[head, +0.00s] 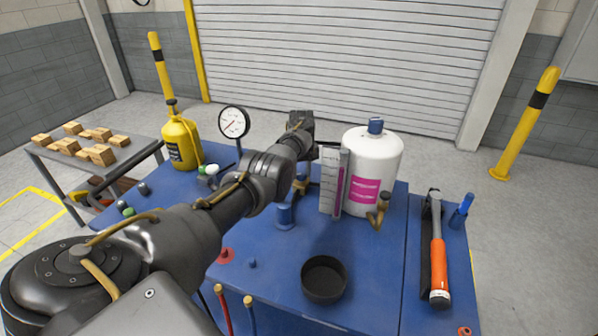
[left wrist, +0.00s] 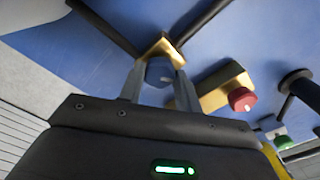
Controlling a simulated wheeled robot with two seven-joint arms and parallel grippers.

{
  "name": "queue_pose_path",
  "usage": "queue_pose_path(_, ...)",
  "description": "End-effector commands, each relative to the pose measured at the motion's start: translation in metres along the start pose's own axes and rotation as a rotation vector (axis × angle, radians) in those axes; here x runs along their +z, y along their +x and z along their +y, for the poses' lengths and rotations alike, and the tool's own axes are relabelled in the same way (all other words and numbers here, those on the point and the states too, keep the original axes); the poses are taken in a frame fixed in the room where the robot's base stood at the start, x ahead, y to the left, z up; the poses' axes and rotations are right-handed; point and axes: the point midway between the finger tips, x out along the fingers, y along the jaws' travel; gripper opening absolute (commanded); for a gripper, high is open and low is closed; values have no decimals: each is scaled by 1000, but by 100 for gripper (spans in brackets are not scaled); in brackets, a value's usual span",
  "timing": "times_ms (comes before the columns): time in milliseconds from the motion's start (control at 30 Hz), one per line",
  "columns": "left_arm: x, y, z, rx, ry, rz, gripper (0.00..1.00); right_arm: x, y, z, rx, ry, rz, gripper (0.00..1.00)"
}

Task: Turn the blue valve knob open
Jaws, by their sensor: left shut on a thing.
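My left gripper (left wrist: 158,80) is shut on the blue valve knob (left wrist: 159,72), with one finger on each side of it in the left wrist view. The knob sits at a brass fitting (left wrist: 160,46) over the blue surface. In the head view my left arm reaches across the table, and its far end is beside the white tank. The arm hides much of the area around the fingertips there, so I cannot tell how far the knob is turned. My right gripper is not in view.
A red knob (left wrist: 242,99) on another brass fitting is close beside the gripper. A white tank (head: 379,160), clear scale (head: 329,182), pressure gauge (head: 233,122) and yellow bottle (head: 182,143) stand around the arm. A black cup (head: 324,279) and hammer (head: 438,250) are nearer.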

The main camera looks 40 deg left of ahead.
Motion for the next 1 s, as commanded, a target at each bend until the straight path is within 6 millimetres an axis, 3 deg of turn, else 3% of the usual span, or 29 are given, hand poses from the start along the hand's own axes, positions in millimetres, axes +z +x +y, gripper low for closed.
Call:
queue_pose_path(600,2,8,-4,-11,-585,-9,11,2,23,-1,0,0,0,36)
queue_pose_path(1000,2,8,-4,-13,-881,-8,11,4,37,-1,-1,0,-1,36)
